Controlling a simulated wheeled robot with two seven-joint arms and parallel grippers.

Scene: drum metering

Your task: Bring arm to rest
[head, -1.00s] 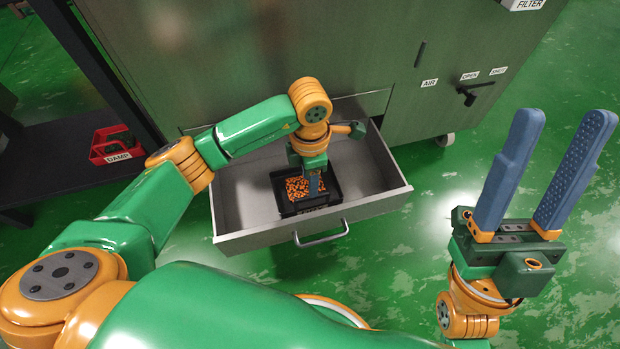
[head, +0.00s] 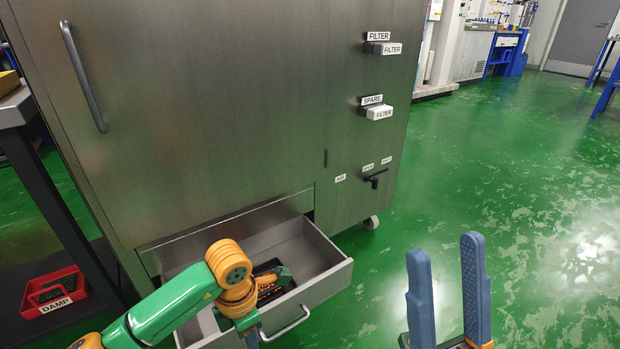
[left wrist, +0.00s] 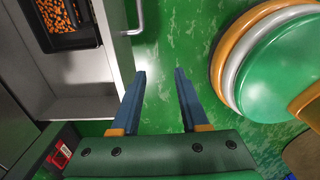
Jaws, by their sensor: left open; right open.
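My right gripper (head: 447,290) stands at the lower right of the head view, its two blue fingers pointing up, apart and empty over the green floor. My left arm comes in from the lower left, and its orange wrist is in front of the open drawer (head: 334,276). In the head view the left fingers are mostly cut off at the bottom edge. In the left wrist view my left gripper (left wrist: 160,80) is open, with nothing between the fingers but floor, beside the drawer front. The black tray (left wrist: 62,38) with orange pieces lies in the drawer.
The steel cabinet (head: 230,110) fills the middle, with filter blocks (head: 380,112) and a small lever (head: 375,179) on its right side. The drawer handle (head: 289,325) juts forward. A red DAMP bin (head: 54,292) sits on a dark shelf at left. The floor at right is clear.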

